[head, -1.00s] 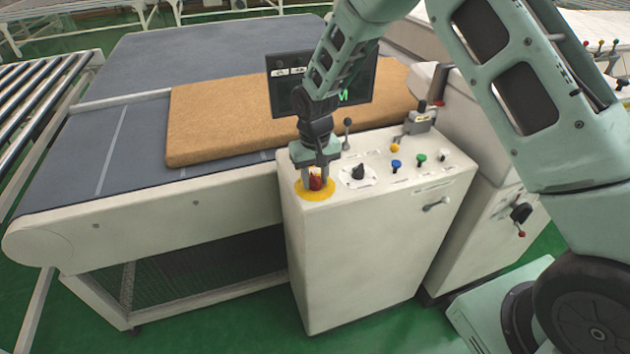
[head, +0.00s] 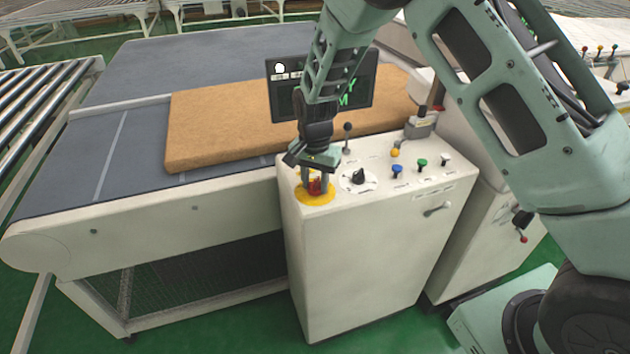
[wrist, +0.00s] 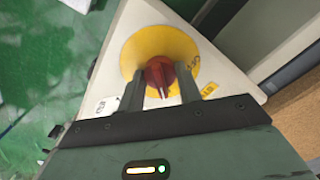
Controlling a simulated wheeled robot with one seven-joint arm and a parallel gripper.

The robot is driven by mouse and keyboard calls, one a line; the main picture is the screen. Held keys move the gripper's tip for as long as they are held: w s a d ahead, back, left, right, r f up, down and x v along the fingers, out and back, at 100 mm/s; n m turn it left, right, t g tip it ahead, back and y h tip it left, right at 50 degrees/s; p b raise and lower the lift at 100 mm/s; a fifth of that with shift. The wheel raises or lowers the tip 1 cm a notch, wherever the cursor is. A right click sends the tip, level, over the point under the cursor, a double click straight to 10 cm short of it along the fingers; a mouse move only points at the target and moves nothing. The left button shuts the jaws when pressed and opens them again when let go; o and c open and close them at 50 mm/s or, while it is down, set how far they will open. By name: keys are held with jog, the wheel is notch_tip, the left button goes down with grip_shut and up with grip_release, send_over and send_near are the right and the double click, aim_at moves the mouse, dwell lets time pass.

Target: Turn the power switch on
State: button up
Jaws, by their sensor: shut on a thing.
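The power switch is a red knob (wrist: 159,75) on a round yellow plate (wrist: 180,44), at the left front corner of the white control cabinet's top. In the head view the red knob (head: 315,187) shows between my fingers above the yellow plate (head: 312,198). My gripper (head: 315,182) points down over it. In the wrist view my gripper's two fingers (wrist: 160,88) stand on either side of the knob, shut on it. The knob's ridge points toward the gripper body in the wrist view.
A dark monitor (head: 350,92) stands behind. A brown mattress (head: 220,120) lies on the grey conveyor (head: 75,175) at the left.

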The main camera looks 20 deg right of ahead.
aim_at(315, 181)
jog(key=shift+m, duration=0.3)
dwell(0.4)
jog(key=o, duration=1)
jog(key=shift+r, duration=0.1)
notch_tip(315, 181, up, 17)
jog(key=b, duration=0.2)
jog(key=shift+r+b, duration=0.15)
jog(key=shift+b, duration=0.2)
